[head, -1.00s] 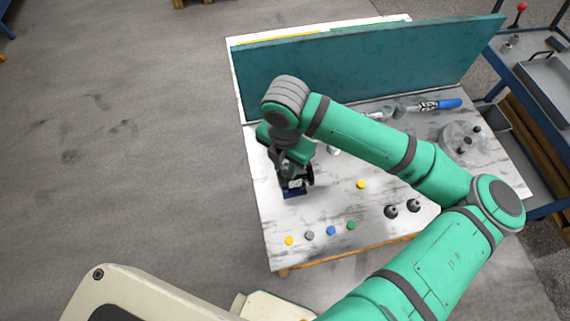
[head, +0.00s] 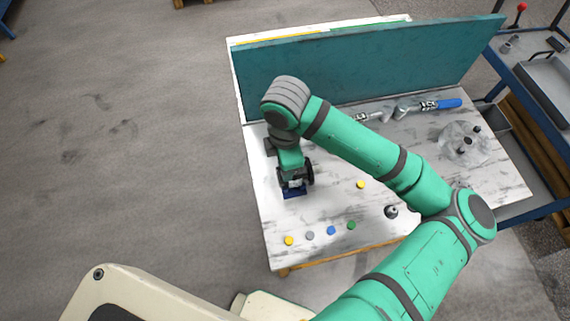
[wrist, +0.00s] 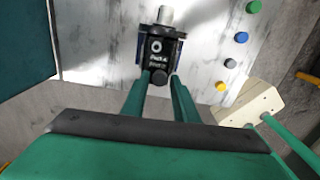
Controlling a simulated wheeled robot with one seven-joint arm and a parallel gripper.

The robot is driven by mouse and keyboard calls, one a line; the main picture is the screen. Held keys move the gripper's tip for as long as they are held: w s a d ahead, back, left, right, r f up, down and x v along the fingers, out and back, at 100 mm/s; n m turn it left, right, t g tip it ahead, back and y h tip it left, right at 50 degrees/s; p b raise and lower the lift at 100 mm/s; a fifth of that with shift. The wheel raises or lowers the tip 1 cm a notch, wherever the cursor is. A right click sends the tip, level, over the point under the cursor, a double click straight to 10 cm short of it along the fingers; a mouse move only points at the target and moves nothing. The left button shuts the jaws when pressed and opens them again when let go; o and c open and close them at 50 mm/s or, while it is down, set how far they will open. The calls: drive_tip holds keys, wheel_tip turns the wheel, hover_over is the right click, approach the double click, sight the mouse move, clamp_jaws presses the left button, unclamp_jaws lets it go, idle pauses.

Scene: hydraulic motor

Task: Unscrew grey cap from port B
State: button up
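The hydraulic motor (head: 294,183) stands on a blue base near the left side of the table. It also shows in the wrist view (wrist: 160,48), with white port lettering on its dark body and a bright shaft at the far end. My gripper (wrist: 160,80) reaches the near end of the motor, with its two green fingers apart. A small dark round part (wrist: 158,77) shows between the fingertips. I cannot tell whether it is the port B cap or whether the fingers touch it. In the head view my wrist hides the fingers.
Loose yellow (head: 289,240), grey (head: 310,236), blue (head: 331,230) and green (head: 351,225) caps line the table's front left. Another yellow cap (head: 361,184) lies right of the motor. A teal panel (head: 370,65) stands behind. A dark fitting (head: 391,211) stands near the front.

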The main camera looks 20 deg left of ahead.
drive_tip(key=shift+m, duration=1.1)
drive_tip(key=shift+c, duration=0.7)
clamp_jaws()
drive_tip(key=n, duration=0.5)
drive_tip(key=shift+r, duration=0.1)
drive_tip(key=shift+n, duration=0.4)
